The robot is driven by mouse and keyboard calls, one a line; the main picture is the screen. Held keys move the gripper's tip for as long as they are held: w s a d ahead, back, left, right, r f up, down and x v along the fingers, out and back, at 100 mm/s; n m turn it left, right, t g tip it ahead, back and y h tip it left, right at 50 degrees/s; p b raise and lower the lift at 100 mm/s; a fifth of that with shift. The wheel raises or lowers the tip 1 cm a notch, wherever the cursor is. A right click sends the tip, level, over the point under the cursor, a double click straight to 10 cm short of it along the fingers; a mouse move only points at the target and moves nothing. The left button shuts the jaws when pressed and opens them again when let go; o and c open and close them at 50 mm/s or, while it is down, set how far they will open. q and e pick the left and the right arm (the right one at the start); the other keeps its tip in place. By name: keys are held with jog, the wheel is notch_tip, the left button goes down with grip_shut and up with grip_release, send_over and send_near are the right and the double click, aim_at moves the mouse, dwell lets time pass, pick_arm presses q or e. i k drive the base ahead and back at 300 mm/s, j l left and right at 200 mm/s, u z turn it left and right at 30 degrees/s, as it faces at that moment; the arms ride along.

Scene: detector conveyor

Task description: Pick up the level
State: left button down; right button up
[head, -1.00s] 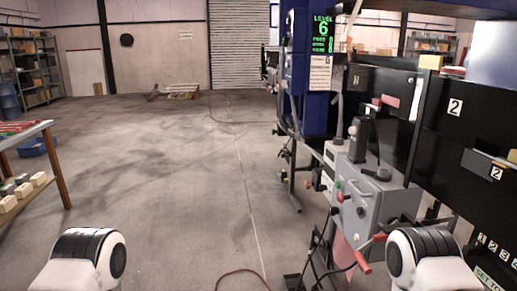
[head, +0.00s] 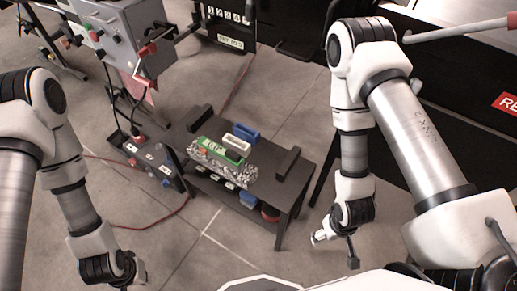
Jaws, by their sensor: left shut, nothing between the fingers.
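A long green level (head: 218,150) with a lit display lies on a speckled grey slab (head: 208,161) on a small dark table (head: 270,212). A red part is near its left end and a dark part near its right. My left gripper (head: 126,284) is at the bottom edge, left of the table and apart from it, shut and empty, mostly cut off by the frame. My right arm ends to the right of the table, with its gripper (head: 349,257) small and partly hidden; its opening is unclear. Neither gripper touches the level.
A white block (head: 239,133) and a blue bin (head: 246,131) sit behind the level. Black blocks (head: 292,165) stand at the table's ends. A lower shelf holds several items. A dark box (head: 153,165) with a red cable is on the floor at left. A grey machine box (head: 120,35) hangs above.

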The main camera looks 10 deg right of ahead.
aim_at(230, 158)
jog(key=j+z, duration=0.2)
jog(key=j, duration=1.05)
jog(key=j+z, duration=0.25)
jog(key=j, duration=1.05)
jog(key=k, duration=0.05)
